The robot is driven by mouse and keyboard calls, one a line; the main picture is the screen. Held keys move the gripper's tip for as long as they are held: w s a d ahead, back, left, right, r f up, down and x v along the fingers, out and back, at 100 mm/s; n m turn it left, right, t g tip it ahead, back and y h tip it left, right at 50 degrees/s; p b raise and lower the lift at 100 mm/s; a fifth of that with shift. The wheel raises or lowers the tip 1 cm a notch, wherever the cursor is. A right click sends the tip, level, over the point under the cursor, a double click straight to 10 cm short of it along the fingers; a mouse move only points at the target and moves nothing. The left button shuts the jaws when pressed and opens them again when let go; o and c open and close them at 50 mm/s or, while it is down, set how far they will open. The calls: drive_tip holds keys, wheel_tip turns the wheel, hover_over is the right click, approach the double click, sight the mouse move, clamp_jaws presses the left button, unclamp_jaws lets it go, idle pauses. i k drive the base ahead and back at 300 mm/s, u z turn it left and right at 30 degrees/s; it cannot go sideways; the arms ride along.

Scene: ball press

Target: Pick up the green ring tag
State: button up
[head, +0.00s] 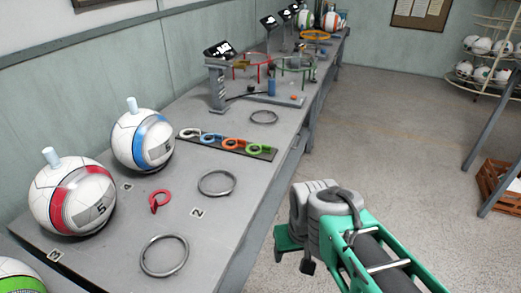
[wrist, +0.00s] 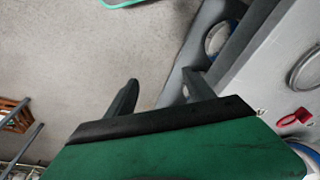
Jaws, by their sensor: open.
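The green ring tag (head: 259,149) lies at the right end of a dark strip (head: 228,150) on the grey workbench, in a row with white, blue and orange tags. It is not seen in the wrist view. My gripper (head: 294,254) is off the bench's right edge, over the floor, to the right of and nearer than the green tag. In the wrist view its two dark fingers (wrist: 160,88) are apart with nothing between them.
A red tag (head: 158,199) lies loose on the bench (head: 200,244). Metal rings (head: 217,183) lie along it. Balls with red (head: 74,198) and blue (head: 143,140) bands stand at the left. A press (head: 215,84) stands farther back.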

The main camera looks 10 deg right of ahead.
sight(265, 148)
drive_tip(key=z, duration=1.8)
drive_tip(key=i, duration=1.8)
drive_tip(key=u, duration=4.3)
